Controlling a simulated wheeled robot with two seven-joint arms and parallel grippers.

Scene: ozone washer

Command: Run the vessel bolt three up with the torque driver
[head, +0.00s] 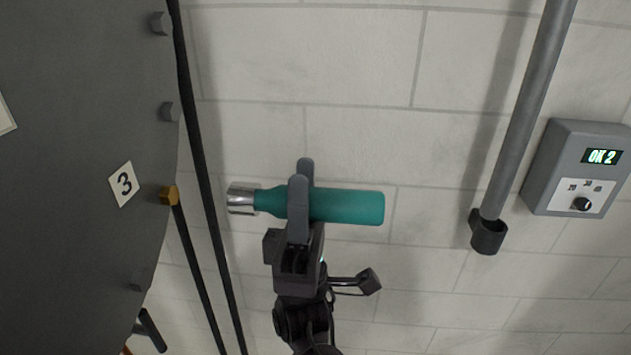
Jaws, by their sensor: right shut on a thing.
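My right gripper (301,200) is shut on the teal torque driver (347,206). The driver lies level in the picture, with its silver socket end (242,198) pointing left. The socket is apart from the vessel bolt three (169,195), a brass-coloured hex head on the right edge of the grey vessel (75,240). A white tag marked "3" (123,184) is beside this bolt. My left gripper is not in view.
Other grey bolts (160,23) line the vessel edge. Dark thin pipes (205,180) run between the vessel and the driver in the picture. At right are a grey pole with a dark cup end (488,233) and a box reading "OK 2" (578,168) on the block wall.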

